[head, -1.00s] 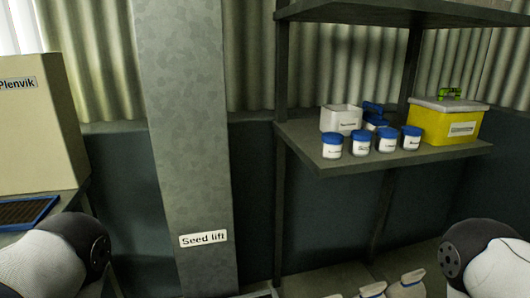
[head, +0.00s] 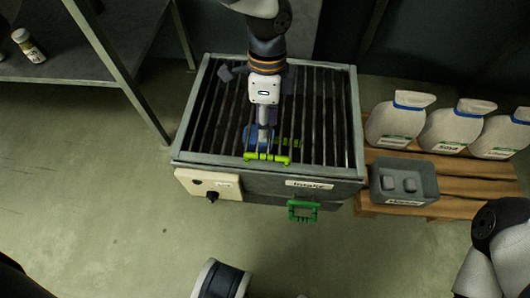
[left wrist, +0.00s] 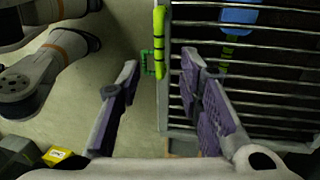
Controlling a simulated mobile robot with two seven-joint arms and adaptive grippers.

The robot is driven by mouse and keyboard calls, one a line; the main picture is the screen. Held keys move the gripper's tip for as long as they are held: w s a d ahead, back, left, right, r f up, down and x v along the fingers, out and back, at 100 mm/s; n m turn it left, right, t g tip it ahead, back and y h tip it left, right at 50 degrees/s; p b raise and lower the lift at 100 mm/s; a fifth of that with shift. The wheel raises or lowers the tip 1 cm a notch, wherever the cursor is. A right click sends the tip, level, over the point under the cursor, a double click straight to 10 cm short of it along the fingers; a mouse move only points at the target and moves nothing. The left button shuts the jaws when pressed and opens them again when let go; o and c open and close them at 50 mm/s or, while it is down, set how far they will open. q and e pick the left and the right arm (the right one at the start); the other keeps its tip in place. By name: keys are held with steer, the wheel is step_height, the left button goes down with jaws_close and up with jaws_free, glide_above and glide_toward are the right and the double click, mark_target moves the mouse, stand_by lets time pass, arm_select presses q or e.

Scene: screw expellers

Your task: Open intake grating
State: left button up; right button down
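The intake (head: 360,150) is a grey box topped by a grating (head: 312,110) of dark parallel bars, lying flat. A yellow-green bar handle (head: 267,158) sits at the grating's front edge. In the left wrist view the handle (left wrist: 160,45) lies between the spread fingers of my left gripper (left wrist: 160,62). The gripper is open and empty; contact with the handle cannot be told. In the head view my left gripper (head: 264,135) points down above the front of the grating. My right gripper is out of view.
A green latch-like part (head: 303,210) is on the intake's front, beside a control box with a black knob (head: 212,196). A blue object (head: 251,136) shows at the bars. A wooden pallet (head: 455,207) at right holds white jugs (head: 398,120) and a grey bin (head: 404,178). Floor in front is clear.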

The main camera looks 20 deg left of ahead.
mark_target(264, 155)
arm_select(q)
steer(key=f, duration=0.3)
steer(key=s+f+b, duration=0.1)
steer(key=f, duration=0.2)
steer(key=f+b, duration=0.1)
steer(key=f, duration=0.2)
steer(key=shift+s+d, duration=0.25)
steer(key=shift+s, duration=0.1)
jaws_close()
